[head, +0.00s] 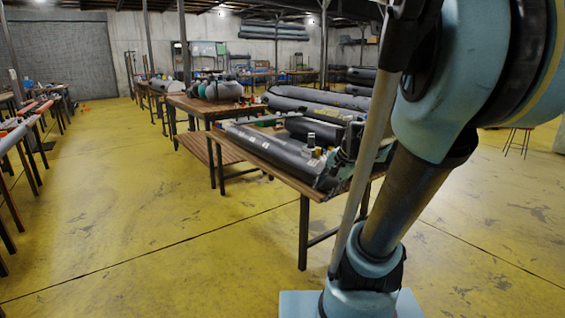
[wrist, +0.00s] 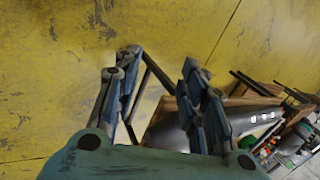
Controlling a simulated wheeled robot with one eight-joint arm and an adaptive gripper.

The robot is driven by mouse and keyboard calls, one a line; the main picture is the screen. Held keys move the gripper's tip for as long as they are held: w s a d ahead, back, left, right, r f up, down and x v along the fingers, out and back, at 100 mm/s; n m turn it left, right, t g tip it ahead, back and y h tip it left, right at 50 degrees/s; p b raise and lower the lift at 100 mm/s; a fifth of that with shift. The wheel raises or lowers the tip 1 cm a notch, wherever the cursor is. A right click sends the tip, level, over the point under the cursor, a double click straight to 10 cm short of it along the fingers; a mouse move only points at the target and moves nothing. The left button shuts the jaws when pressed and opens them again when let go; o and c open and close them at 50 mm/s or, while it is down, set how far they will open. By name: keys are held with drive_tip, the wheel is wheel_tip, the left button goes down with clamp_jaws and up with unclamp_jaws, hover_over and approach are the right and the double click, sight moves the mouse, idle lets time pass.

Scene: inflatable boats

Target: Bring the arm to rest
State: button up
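My gripper (wrist: 160,64) shows in the wrist view with its two jointed blue-grey fingers spread apart and nothing between them. Yellow floor lies behind the fingertips. In the wrist view a workbench with a grey inflatable tube (wrist: 245,121) lies to the right of and behind the right finger; I cannot tell the distance. In the head view my blue arm fills the right side, raised and folded. I cannot make out the fingers clearly there.
The near wooden workbench (head: 263,153) carries grey boat tubes (head: 270,147) and small items, close left of my arm. A second bench (head: 203,105) stands behind it. Trestles (head: 14,135) line the left edge. The yellow floor (head: 130,205) between is clear.

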drive_tip(key=s+d+f+n+g+h, duration=0.1)
drive_tip(key=s+d+f+n, duration=0.1)
drive_tip(key=s, duration=0.5)
drive_tip(key=s+d+f+n+h, duration=0.2)
drive_tip(key=s+f+n, duration=0.2)
drive_tip(key=s+n, duration=0.3)
drive_tip(key=shift+s+f+g, duration=0.25)
drive_tip(key=shift+f+g, duration=0.15)
drive_tip(key=shift+s+d+f+h, duration=0.1)
drive_tip(key=shift+s+d+h, duration=0.1)
drive_tip(key=shift+h, duration=0.1)
drive_tip(key=shift+c, duration=0.6)
